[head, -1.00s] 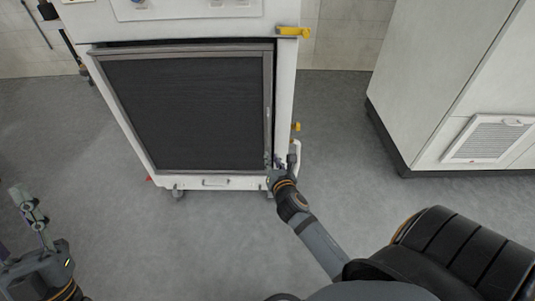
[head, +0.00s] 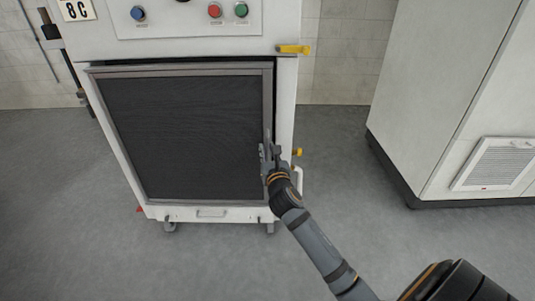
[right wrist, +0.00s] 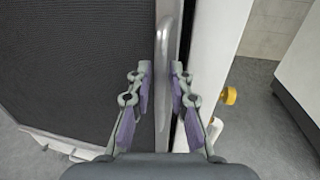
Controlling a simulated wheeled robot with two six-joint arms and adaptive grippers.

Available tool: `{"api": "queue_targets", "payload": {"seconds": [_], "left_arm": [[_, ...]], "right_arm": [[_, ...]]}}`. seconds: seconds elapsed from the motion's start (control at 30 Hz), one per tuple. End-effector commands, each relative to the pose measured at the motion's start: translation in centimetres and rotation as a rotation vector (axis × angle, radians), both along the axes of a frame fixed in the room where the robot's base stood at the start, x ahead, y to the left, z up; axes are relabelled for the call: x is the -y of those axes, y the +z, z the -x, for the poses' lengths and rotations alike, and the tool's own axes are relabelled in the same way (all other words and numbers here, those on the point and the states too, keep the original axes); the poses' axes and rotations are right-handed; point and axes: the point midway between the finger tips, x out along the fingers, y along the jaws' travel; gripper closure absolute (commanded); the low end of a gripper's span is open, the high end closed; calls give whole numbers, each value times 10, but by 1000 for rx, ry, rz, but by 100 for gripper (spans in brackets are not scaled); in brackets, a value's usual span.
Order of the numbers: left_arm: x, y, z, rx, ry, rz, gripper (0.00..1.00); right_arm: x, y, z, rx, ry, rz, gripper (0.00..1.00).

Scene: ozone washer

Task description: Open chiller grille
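The chiller grille (head: 180,135) is a dark mesh panel in a grey frame on the front of the white machine. It sits in or close to its opening, with a dark gap along the top. Its upright handle (right wrist: 163,85) is on the right side of the frame. My right gripper (head: 269,147) is at this handle. In the right wrist view its fingers (right wrist: 161,88) stand apart, one on each side of the handle, and do not appear closed on it. A dark gap shows between frame and cabinet there. My left gripper is out of view.
A yellow latch (head: 293,49) sticks out at the machine's upper right, and a yellow knob (right wrist: 229,96) lower on that side. A white cabinet (head: 430,100) stands to the right. The grey floor (head: 90,260) in front is clear.

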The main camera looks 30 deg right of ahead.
Motion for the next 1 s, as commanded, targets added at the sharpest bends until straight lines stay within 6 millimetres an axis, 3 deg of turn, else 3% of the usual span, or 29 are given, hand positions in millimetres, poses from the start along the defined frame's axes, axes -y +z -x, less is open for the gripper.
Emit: {"api": "queue_targets", "payload": {"seconds": [0.33, 0.5, 1.0], "left_arm": [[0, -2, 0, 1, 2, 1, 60], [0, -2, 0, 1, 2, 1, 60], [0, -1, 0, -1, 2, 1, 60]], "right_arm": [[3, 0, -7, 0, 0, 0, 80], [3, 0, -7, 0, 0, 0, 100], [4, 0, -8, -1, 0, 0, 100]]}}
